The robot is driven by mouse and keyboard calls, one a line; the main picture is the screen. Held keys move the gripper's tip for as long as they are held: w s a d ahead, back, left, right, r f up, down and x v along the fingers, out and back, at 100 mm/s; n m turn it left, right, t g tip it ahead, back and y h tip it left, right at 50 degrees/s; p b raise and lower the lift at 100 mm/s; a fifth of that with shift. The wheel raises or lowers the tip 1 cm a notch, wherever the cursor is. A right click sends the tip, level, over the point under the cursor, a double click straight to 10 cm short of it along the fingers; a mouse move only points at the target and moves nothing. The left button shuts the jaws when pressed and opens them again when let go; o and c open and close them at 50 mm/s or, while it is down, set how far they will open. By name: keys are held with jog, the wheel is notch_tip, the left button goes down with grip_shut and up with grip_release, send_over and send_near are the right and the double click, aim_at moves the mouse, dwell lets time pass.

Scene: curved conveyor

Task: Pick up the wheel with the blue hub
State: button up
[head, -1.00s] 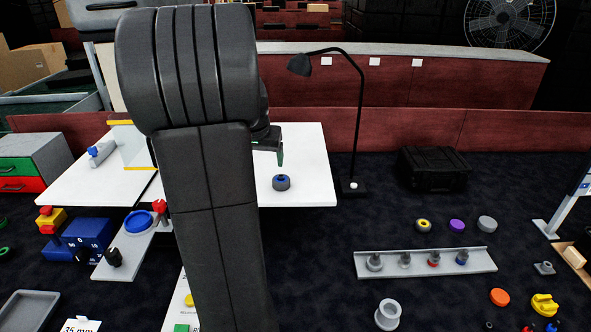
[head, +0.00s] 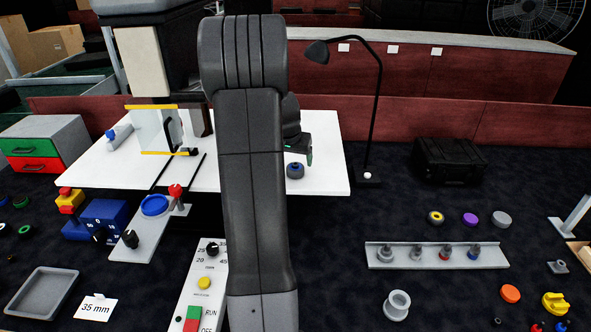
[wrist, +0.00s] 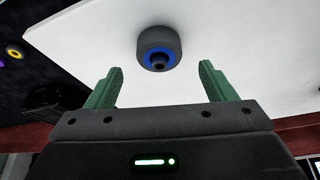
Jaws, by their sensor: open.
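The wheel with the blue hub (head: 295,170) is a small dark grey wheel on the right part of the white table (head: 328,178). In the wrist view the wheel (wrist: 159,47) shows its blue hub with a dark centre and lies beyond the fingertips, about midway between them. My gripper (wrist: 159,70) is open and empty, its two green fingers apart and not touching the wheel. In the head view my gripper (head: 309,155) is just above and right of the wheel, partly hidden by my arm.
A black desk lamp (head: 375,110) stands right of the table. A clear panel with yellow edges (head: 152,130) stands on the table's left part. A grey rail with several knobs (head: 437,256) and a black case (head: 449,160) are at right. Table space around the wheel is clear.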

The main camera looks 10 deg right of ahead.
aim_at(295, 164)
jog(key=shift+p+x, duration=0.45)
jog(key=shift+x, duration=1.45)
jog(key=shift+d, duration=0.1)
jog(key=c, duration=1.1)
jog(key=shift+r, duration=0.1)
